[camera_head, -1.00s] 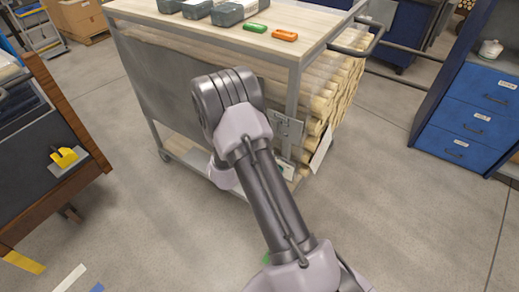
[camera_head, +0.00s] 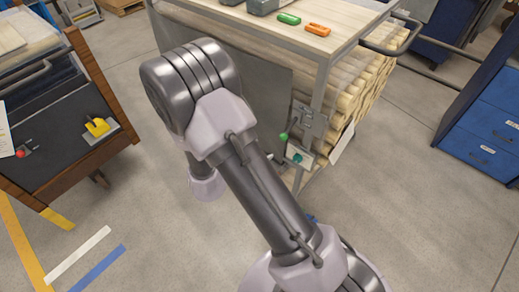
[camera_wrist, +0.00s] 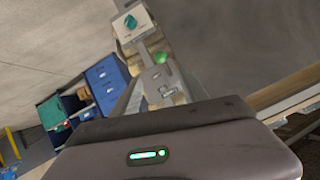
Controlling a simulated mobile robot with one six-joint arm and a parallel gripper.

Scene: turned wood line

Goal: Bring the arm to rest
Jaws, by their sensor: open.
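My arm fills the middle of the head view, rising from the lower right and bending at a large dark grey joint in front of the trolley. My gripper is hidden in the head view. In the wrist view the grey housing of my gripper (camera_wrist: 165,125) spans the bottom, with a lit green indicator. Its fingertips do not show clearly, and nothing held is visible. The trolley (camera_head: 345,52) stands behind my arm, its lower left part hidden by it.
The trolley's top holds a green item (camera_head: 289,18) and an orange item (camera_head: 318,29); light wood pieces (camera_head: 360,85) are stacked below. A dark wood-edged bench (camera_head: 62,140) stands left, blue drawers (camera_head: 490,125) right. Floor between trolley and drawers is clear.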

